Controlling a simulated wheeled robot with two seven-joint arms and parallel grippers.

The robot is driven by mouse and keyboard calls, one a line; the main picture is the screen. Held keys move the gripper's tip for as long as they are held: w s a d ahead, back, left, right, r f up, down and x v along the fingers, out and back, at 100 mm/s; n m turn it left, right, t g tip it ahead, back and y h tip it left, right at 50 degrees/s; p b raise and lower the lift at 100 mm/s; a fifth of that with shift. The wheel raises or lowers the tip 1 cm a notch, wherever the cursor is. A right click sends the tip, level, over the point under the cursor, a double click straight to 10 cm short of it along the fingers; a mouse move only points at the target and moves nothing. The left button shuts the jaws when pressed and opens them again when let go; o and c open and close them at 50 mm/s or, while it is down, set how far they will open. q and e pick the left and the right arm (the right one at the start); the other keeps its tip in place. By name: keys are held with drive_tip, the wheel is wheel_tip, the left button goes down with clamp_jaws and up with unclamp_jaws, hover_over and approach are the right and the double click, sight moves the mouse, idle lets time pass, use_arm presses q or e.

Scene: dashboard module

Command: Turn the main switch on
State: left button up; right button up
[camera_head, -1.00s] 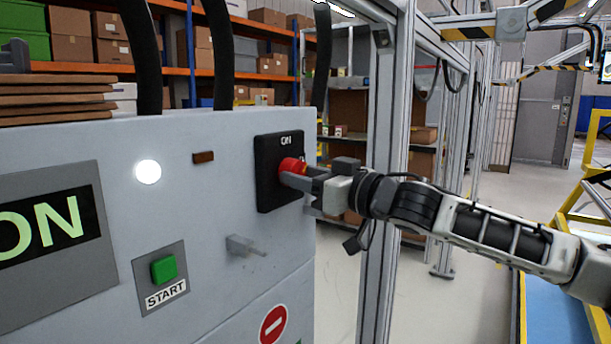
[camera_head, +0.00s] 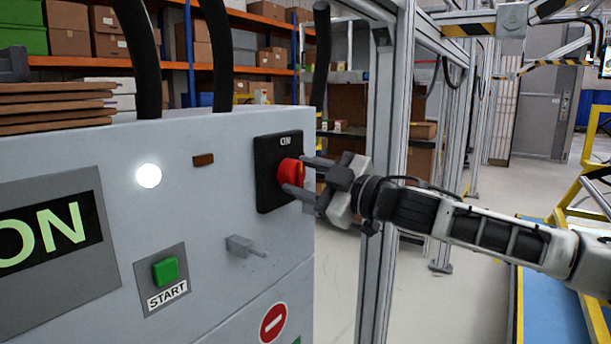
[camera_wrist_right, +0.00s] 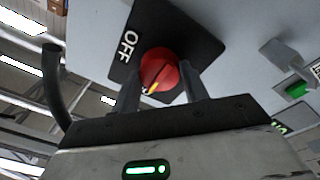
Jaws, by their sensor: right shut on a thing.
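The main switch is a red round knob (camera_head: 289,172) on a black plate (camera_head: 268,190) marked ON at its top, on the grey cabinet's front. In the right wrist view the knob (camera_wrist_right: 160,72) shows a yellow mark at its lower edge, and the plate reads OFF on its left. My right gripper (camera_head: 297,176) is at the knob, one finger above and one below, shut on it. In the wrist view its fingers (camera_wrist_right: 162,86) lie on both sides of the knob. My left gripper is not in view.
The grey cabinet (camera_head: 215,290) also carries a lit white lamp (camera_head: 148,176), a green START button (camera_head: 165,270), a grey latch (camera_head: 240,245) and a large ON sign (camera_head: 45,233). A metal post (camera_head: 385,200) stands behind my right wrist.

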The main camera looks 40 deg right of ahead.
idle(0.6)
drive_tip(key=o, duration=1)
